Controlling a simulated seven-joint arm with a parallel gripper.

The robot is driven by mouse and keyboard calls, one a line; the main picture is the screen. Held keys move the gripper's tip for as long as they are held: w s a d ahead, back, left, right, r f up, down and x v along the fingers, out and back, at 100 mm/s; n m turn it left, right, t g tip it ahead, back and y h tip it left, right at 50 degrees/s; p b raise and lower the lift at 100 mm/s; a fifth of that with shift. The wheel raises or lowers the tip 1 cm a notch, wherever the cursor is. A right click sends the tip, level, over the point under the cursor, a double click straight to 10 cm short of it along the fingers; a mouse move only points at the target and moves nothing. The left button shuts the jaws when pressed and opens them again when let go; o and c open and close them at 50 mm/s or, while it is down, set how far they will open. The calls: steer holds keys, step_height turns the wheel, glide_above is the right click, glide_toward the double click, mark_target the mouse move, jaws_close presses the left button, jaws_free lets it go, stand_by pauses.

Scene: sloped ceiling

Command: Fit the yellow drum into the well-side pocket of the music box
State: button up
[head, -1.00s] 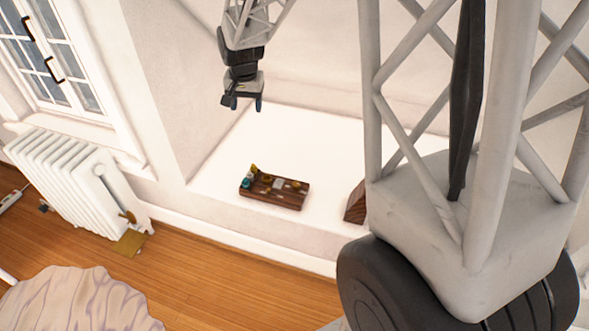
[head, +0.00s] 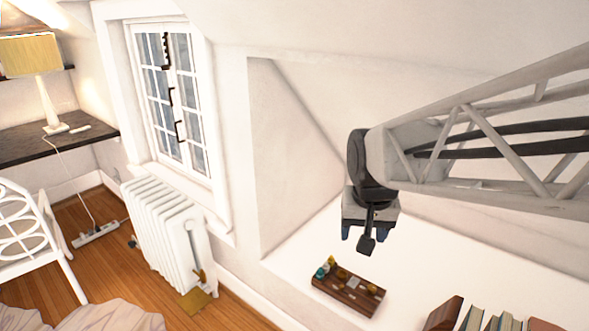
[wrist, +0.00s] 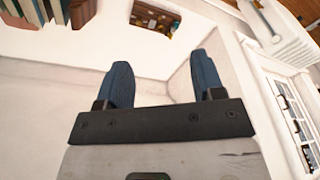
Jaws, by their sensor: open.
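The music box (head: 338,294) is a dark brown wooden tray on the white ledge, low in the head view. It also shows at the top of the wrist view (wrist: 140,20). Small yellow and teal pieces stand at its left end, and one yellow piece (head: 332,261) is at its far left corner. I cannot tell which piece is the yellow drum, and the pockets are too small to make out. My gripper (head: 367,236) hangs above and apart from the box. In the wrist view its two blue fingers (wrist: 164,82) are wide apart with nothing between them.
Several books (head: 490,322) and a brown wooden block (head: 441,314) stand on the ledge right of the box. The sloped wall (head: 330,130) rises behind. A radiator (head: 165,235) and a window (head: 172,100) are at left. The ledge between box and books is clear.

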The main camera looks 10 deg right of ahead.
steer(key=s+n, duration=0.2)
steer(key=s, duration=1)
steer(key=shift+s+a+f, duration=0.3)
steer(key=shift+s+a, duration=0.05)
steer(key=shift+s, duration=0.05)
stand_by(0.6)
